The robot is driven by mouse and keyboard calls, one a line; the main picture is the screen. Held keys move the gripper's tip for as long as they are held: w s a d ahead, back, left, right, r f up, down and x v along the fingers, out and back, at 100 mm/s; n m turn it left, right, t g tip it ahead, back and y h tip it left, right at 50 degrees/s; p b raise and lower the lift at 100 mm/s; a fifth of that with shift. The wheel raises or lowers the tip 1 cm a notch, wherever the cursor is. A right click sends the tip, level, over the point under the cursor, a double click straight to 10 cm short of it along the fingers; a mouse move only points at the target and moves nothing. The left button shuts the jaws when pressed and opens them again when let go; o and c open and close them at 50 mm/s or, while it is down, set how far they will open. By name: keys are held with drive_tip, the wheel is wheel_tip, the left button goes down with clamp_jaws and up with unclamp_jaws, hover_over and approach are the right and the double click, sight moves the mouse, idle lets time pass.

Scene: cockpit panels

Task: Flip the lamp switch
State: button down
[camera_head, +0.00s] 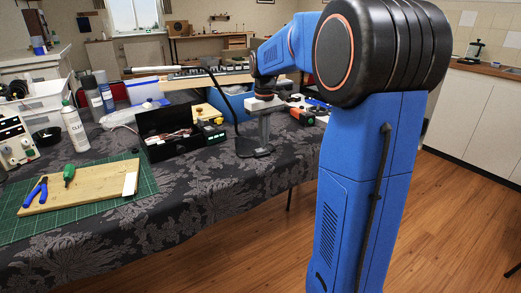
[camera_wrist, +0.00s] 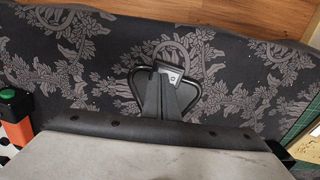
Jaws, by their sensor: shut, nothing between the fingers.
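The desk lamp has a flat black base (camera_head: 252,149) on the cloth-covered table, with a thin dark neck curving up to a long light head (camera_head: 152,69). My gripper (camera_head: 265,138) points down just above the base, its fingers together and empty. In the wrist view, the shut fingertips (camera_wrist: 164,72) lie over the middle of the black base (camera_wrist: 202,87). Whether the tips touch the base is also unclear.
An open black box (camera_head: 165,134) with tools stands left of the lamp. An orange and black tool (camera_head: 302,117) lies to its right. A green cutting mat (camera_head: 90,205) holds a wooden board with pliers. The cloth in front of the lamp is clear.

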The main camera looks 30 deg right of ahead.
drive_tip(key=shift+f, duration=0.6)
idle(0.4)
drive_tip(key=shift+r, duration=3.5)
drive_tip(key=s+a+f+t, duration=0.2)
drive_tip(key=s+a, duration=0.8)
drive_tip(key=s, duration=0.5)
drive_tip(key=s+a+f+t, duration=0.1)
drive_tip(key=s+a+f, duration=0.2)
drive_tip(key=s+f, duration=0.2)
drive_tip(key=s+a+f+t, duration=0.1)
drive_tip(key=s+f, duration=0.3)
drive_tip(key=s, duration=0.6)
drive_tip(key=shift+a+f+t, duration=0.35)
drive_tip(key=shift+a+t, duration=0.05)
drive_tip(key=shift+a, duration=0.5)
